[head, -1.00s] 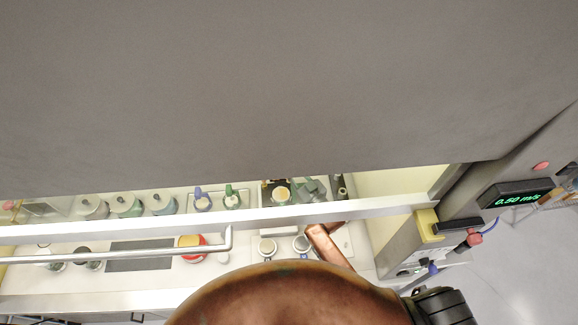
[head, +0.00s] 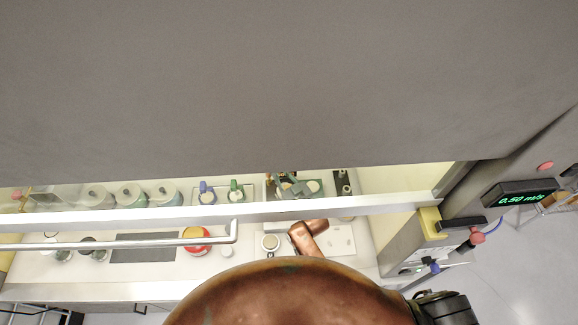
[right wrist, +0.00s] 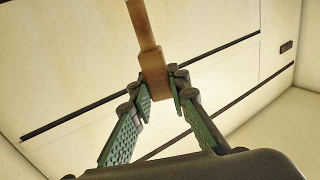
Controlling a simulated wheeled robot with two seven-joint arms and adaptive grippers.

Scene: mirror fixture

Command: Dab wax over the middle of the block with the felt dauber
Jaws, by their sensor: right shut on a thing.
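In the right wrist view, my right gripper (right wrist: 160,88) has its green fingers shut on the brown handle of the felt dauber (right wrist: 151,58). The handle runs out of the top of the picture, so its felt end is hidden. In the head view, the right gripper (head: 292,186) is small, behind the sash, over a dark fixture (head: 270,191) at the back of the bench. A pale round piece (head: 313,187) shows just right of the gripper. I cannot make out the block or whether the dauber touches anything. My left gripper is not in view.
The sash frame (head: 130,217) and its handle bar (head: 150,242) cross the view. Lidded jars (head: 130,195) and blue- and green-topped bottles (head: 205,192) stand left of the fixture.

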